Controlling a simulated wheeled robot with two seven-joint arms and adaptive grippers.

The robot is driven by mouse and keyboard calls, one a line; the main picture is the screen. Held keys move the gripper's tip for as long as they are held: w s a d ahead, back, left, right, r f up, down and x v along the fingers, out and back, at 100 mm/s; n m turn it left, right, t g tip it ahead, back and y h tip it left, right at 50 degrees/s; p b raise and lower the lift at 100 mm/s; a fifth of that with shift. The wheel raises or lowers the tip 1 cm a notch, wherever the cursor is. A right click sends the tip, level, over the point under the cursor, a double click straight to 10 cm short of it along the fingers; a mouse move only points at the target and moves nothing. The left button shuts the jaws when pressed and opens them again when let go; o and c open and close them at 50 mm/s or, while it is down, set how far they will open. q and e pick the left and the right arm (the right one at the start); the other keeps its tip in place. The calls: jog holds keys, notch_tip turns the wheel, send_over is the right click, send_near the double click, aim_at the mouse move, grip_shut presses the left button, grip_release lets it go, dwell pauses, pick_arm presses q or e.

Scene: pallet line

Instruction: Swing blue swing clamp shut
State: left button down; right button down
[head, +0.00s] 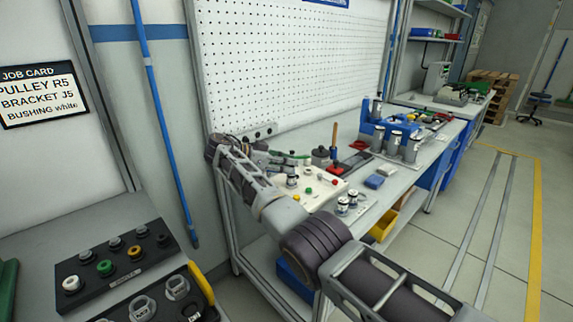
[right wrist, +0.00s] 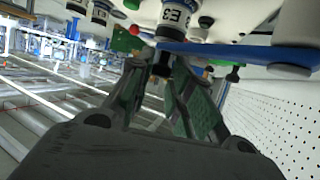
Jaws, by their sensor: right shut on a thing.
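In the right wrist view the blue swing clamp shows as a long blue bar (right wrist: 235,50) across the top, with a dark knob (right wrist: 162,62) near its inner end. My right gripper (right wrist: 165,72) has its green-padded fingers closed around that knob. In the head view my right arm reaches over the bench, and the right gripper (head: 284,157) is small at the back edge of a pale fixture plate (head: 318,195). I cannot make out the blue bar there. A metal part marked E3 (right wrist: 178,20) stands beside the bar. My left gripper is not in view.
Metal cylinders (head: 348,203) and a blue block (head: 374,181) are on the bench right of the plate. A red-based post (head: 335,165) stands behind it. A white pegboard (head: 290,70) rises close behind. A black tray of knobs (head: 115,262) is at lower left.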

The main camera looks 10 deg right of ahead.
jog(key=c, duration=1.3)
grip_release()
jog(key=shift+s, duration=0.1)
jog(key=shift+c, duration=0.2)
jog(key=shift+r, duration=0.1)
notch_tip(320, 180, up, 10)
